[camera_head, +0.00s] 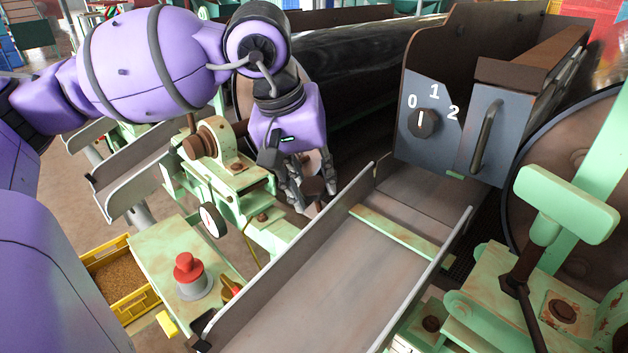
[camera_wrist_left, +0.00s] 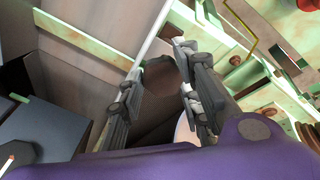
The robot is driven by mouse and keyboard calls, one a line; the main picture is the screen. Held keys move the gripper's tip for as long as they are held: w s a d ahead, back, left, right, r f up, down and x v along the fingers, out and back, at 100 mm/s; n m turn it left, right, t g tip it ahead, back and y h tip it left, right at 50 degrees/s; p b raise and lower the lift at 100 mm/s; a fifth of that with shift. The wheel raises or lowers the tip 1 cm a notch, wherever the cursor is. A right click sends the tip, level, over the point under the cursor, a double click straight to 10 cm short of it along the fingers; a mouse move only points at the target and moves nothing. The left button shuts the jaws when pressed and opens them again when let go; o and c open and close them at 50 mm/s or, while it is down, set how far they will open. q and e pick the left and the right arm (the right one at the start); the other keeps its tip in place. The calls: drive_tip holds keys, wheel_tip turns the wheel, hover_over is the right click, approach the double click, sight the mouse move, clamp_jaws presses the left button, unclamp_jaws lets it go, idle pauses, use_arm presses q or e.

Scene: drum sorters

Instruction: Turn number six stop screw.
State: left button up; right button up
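My left gripper (camera_head: 312,188) points down beside the upper end of the metal chute, in the middle of the head view. Its two fingers stand apart, with a round brown screw head (camera_head: 314,186) between them. The left wrist view also shows the brown head (camera_wrist_left: 160,72) between the fingertips of the left gripper (camera_wrist_left: 160,80). I cannot tell whether the fingers touch it. No number is readable by this screw. My right gripper is not in view.
The sloping metal chute (camera_head: 330,275) lies right of the gripper. A grey box with a 0-1-2 dial (camera_head: 424,122) stands behind it. A red push button (camera_head: 187,268) and a round gauge (camera_head: 209,219) are at the left. A yellow grain crate (camera_head: 118,280) sits lower left.

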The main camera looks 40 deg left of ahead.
use_arm(q)
drive_tip(key=shift+o, duration=1.3)
drive_tip(key=shift+s+f, duration=0.3)
drive_tip(key=shift+s, duration=0.2)
drive_tip(key=shift+o, duration=0.4)
drive_tip(key=shift+s+r, duration=0.1)
drive_tip(key=shift+r, duration=0.1)
drive_tip(key=shift+r, duration=0.4)
drive_tip(key=v, duration=1.1)
drive_tip(key=shift+r, duration=0.25)
